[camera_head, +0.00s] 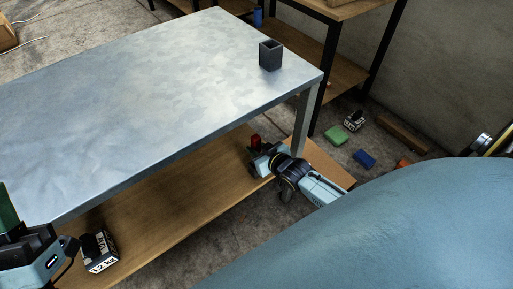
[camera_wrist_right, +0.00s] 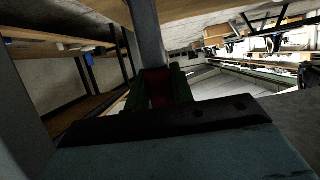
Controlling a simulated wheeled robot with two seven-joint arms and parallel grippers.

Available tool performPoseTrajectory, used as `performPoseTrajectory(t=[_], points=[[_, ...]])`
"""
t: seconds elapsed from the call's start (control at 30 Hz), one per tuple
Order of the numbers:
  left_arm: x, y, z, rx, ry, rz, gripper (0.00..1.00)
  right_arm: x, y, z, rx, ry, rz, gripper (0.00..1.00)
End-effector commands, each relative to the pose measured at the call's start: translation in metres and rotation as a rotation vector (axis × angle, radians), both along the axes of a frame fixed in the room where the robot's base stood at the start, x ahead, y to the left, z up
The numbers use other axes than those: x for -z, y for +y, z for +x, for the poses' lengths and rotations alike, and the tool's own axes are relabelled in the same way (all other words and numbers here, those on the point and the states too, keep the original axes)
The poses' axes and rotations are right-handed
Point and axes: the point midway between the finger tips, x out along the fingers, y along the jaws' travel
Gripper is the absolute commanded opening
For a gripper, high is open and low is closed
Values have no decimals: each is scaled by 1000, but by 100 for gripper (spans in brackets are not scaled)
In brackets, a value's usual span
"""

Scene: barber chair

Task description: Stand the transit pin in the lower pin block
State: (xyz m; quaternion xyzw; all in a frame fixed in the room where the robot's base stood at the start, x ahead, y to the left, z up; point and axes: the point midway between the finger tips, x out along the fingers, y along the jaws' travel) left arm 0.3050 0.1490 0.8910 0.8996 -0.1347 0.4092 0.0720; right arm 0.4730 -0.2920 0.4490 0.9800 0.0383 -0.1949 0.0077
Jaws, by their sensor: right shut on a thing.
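My right gripper (camera_head: 262,157) is beside the lower wooden shelf near the table's right leg. It is shut on a red piece (camera_head: 255,140), which I take for the transit pin. In the right wrist view the red piece (camera_wrist_right: 158,88) sits between the green fingers, with its lower part hidden. A dark square block (camera_head: 270,56) with an open top stands on the tabletop near the far right corner. I see no block on the lower shelf that I can name as the lower pin block. My left gripper (camera_head: 10,222) is at the lower left edge, partly cut off.
The metal tabletop (camera_head: 130,95) is otherwise clear. A black-and-white labelled weight (camera_head: 99,253) is on the lower shelf (camera_head: 175,210) at the left. A table leg (camera_head: 306,120) stands close to my right gripper. Green (camera_head: 336,135) and blue (camera_head: 364,159) blocks lie on the floor.

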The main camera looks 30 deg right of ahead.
Motion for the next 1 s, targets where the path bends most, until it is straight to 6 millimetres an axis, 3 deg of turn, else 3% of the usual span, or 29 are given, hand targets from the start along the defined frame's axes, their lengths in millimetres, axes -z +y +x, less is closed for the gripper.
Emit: performPoseTrajectory(t=[1.0], points=[[18,0,0,0,0,0,36,26,0,0,0,-1,0,0]])
